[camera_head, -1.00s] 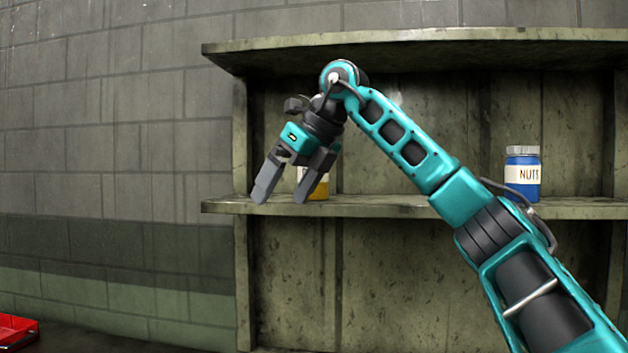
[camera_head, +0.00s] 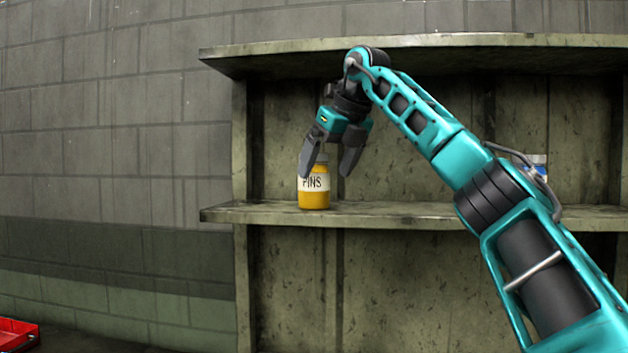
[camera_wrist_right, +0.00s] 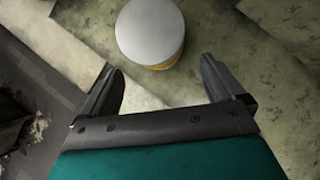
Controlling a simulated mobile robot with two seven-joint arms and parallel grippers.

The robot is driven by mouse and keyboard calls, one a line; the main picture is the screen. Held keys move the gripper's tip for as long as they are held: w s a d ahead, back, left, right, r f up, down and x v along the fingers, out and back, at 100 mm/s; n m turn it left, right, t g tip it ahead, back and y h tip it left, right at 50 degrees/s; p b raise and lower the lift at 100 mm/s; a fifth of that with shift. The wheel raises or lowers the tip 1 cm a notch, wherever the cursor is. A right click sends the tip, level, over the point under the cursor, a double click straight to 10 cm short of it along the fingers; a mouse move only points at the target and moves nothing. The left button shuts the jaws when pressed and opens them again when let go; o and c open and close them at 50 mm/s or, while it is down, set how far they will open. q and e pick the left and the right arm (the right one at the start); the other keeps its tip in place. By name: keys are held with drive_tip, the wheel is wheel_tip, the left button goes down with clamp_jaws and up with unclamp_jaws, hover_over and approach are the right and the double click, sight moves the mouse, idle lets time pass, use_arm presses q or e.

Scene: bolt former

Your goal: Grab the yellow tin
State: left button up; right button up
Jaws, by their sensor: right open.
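The yellow tin (camera_head: 314,199) stands upright on the shelf near its left end, with a white label reading "PINS". Its upper part is partly covered by a finger of my right gripper (camera_head: 331,172) in the head view. My right gripper points down, open and empty, with its fingers at about the height of the tin's top. In the right wrist view the tin's round grey lid (camera_wrist_right: 149,30) lies ahead of the open fingers (camera_wrist_right: 160,88), centred a little left of the gap and not between them. My left gripper is not in view.
The tin's shelf board (camera_head: 400,212) has an upper board (camera_head: 440,42) above it, close to my right arm. A blue jar (camera_head: 540,165) on the right is mostly hidden by my arm. A red tray (camera_head: 17,333) is at the lower left.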

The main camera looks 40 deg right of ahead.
sight(314, 173)
drive_tip(key=w, duration=0.1)
drive_tip(key=w+p, duration=0.1)
drive_tip(key=shift+w+d+r+p, duration=0.15)
drive_tip(key=shift+w+p, duration=0.15)
drive_tip(key=x, duration=0.3)
drive_tip(key=shift+w+d+f, duration=0.15)
drive_tip(key=shift+w+f, duration=0.1)
drive_tip(key=shift+c, duration=0.4)
drive_tip(key=c, duration=1.1)
drive_tip(key=shift+r, duration=0.1)
drive_tip(key=shift+r, duration=0.15)
